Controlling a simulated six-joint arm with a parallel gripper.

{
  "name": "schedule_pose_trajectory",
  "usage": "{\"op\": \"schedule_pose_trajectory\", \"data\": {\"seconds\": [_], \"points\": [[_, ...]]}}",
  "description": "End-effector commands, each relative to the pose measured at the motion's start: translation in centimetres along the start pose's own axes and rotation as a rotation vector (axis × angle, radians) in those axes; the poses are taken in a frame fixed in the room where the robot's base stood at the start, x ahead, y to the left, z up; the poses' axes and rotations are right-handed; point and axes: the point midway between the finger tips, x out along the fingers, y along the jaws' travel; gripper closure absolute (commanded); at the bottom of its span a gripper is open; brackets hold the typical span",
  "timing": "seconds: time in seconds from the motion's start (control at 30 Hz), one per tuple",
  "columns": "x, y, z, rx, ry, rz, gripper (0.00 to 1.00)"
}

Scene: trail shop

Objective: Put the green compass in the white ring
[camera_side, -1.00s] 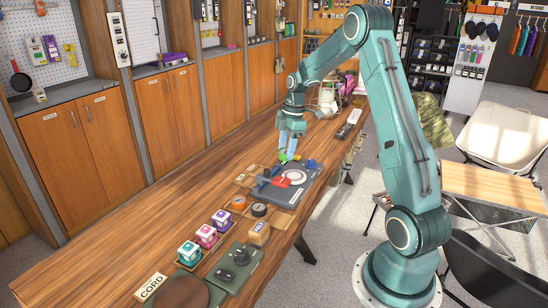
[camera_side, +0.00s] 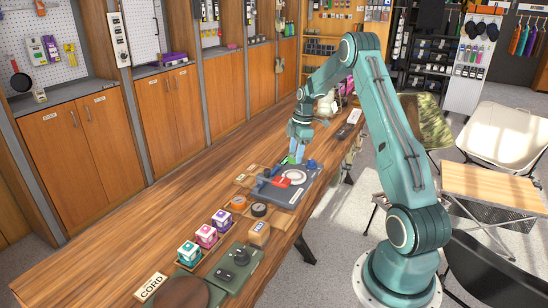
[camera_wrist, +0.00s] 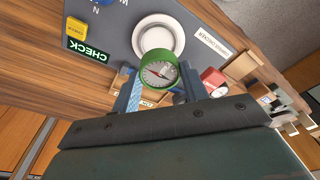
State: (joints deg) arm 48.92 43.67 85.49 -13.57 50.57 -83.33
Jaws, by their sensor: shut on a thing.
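The green compass (camera_wrist: 160,73) has a white dial with a red and dark needle. In the wrist view it sits between the two blue fingers of my gripper (camera_wrist: 161,88), which is shut on it. In the side view my gripper (camera_side: 296,156) points down over the far part of the grey board, with a bit of the green compass (camera_side: 291,160) showing at its tips. The white ring (camera_wrist: 139,35) lies on the grey board and appears just beyond the compass in the wrist view.
The grey board (camera_side: 286,200) also bears a red piece (camera_side: 283,182) and blue parts (camera_side: 311,164). A green CHECK label (camera_wrist: 87,50) and a yellow block (camera_wrist: 77,28) are on it. Black (camera_side: 259,210) and orange (camera_side: 238,202) round items lie nearer.

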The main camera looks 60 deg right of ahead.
Motion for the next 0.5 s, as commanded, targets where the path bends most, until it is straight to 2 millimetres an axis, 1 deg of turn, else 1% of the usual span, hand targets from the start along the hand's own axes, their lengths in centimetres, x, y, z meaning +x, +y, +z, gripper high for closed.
{"op": "schedule_pose_trajectory", "data": {"seconds": [0.5], "points": [[3.0, -0.1, 0.4, 0.0, 0.001, -0.002, 0.78]]}}
